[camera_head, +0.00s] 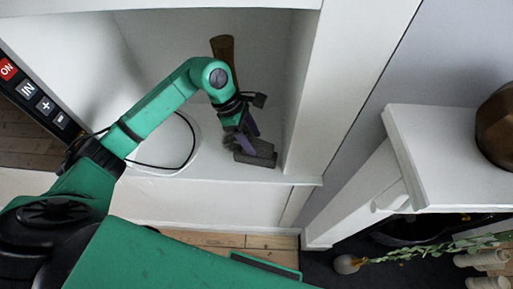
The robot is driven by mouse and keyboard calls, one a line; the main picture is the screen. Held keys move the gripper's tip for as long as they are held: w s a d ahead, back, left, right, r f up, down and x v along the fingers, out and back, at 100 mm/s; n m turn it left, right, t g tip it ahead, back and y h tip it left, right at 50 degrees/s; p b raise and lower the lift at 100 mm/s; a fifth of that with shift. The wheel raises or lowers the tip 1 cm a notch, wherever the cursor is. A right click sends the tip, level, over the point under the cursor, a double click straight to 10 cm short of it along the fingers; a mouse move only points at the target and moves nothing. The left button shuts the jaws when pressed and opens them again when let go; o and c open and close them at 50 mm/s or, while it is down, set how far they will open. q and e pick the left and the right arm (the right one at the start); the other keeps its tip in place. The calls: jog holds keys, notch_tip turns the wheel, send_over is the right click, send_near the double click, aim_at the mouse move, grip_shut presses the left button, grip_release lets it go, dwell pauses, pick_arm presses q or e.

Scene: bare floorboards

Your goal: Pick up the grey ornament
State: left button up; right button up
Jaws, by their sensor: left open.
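The grey ornament (262,156) is a dark grey, blocky piece low in the white shelf niche, near its front edge. Part of it is hidden behind my left gripper. My left gripper (246,140), with purplish fingers, is open and right at the ornament, reaching down over it from the upper left. I cannot tell whether the fingers touch it. My right gripper is not in view.
A brown, wooden-looking upright object (223,48) stands in the niche behind my left wrist. The niche's right side wall (303,95) is close to the ornament. A white ledge (455,150) with a brown round vase (497,125) is at the right.

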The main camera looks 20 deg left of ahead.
aim_at(256, 147)
pick_arm(q)
jog(key=x, duration=0.2)
jog(key=p+x, duration=0.1)
jog(key=shift+s+d+f, duration=0.1)
jog(key=shift+s+f, duration=0.1)
jog(key=shift+s, duration=0.1)
jog(key=shift+w, duration=0.1)
grip_shut()
